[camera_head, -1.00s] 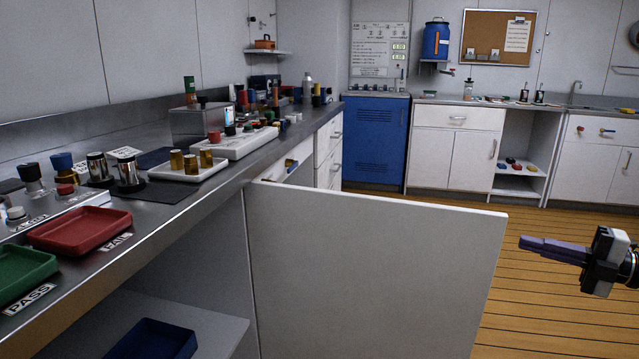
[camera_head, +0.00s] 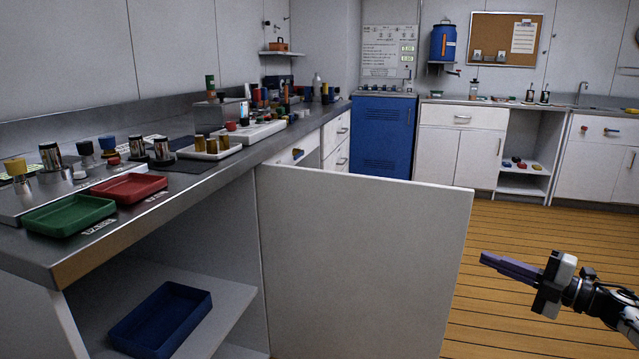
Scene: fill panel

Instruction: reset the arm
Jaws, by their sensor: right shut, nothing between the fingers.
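My right gripper (camera_head: 500,266) shows at the lower right, reaching in from the right edge. Its purple fingers are together with nothing between them, and they point left toward the open white panel door. It hangs over the wooden floor, apart from the door's right edge. My left gripper is not in the view.
The white panel door (camera_head: 360,260) stands swung out from the steel-topped counter (camera_head: 110,235). A blue tray (camera_head: 160,318) lies on the shelf below. A green tray (camera_head: 68,215) and a red tray (camera_head: 128,188) sit on top. The wooden floor (camera_head: 540,225) at right is clear.

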